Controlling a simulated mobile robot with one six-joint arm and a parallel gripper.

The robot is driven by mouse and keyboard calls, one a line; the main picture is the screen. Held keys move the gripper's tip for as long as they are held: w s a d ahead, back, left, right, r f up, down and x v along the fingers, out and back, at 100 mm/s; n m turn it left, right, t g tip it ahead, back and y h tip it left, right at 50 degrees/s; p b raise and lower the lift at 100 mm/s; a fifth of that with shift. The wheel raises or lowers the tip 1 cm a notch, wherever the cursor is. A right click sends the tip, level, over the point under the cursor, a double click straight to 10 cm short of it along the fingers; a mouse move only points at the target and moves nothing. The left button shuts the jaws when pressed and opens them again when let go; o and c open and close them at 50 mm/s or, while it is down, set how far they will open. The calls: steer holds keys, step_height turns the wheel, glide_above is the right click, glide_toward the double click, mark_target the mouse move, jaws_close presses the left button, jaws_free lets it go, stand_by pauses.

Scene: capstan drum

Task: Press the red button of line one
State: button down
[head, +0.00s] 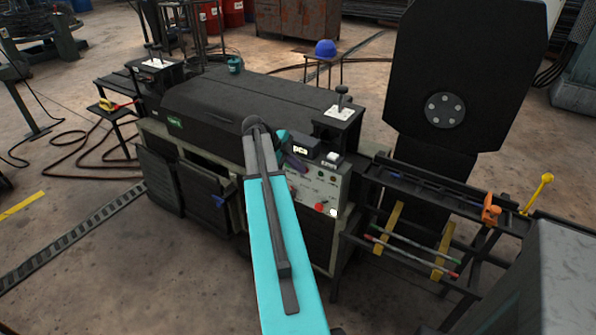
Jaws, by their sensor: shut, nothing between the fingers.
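The grey control panel (312,185) is on the right front of the long dark machine in the head view. A red button (320,206) shows low on the panel, with a small white part (333,212) just to its right. Small indicators sit above them; the labels are too small to read, so I cannot tell which line the button serves. My cyan arm reaches up from the bottom and hides the panel's left side. The dark purple end of my gripper (297,163) shows by the panel's upper left, shut and empty, apart from the red button.
A dark box with a lit display (301,150) sits above the panel. To the right are a black rack (430,210) with rods and a large black plate (460,75). A blue helmet (325,48) rests on a stool behind.

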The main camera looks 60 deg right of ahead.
steer(key=shift+d+r, duration=0.1)
steer(key=shift+d, duration=0.15)
steer(key=w+a+r+b, duration=0.3)
steer(key=w+a+r, duration=0.1)
steer(key=a+r, duration=0.3)
steer(key=shift+a+r, duration=0.4)
steer(key=shift+a, duration=0.65)
stand_by(0.7)
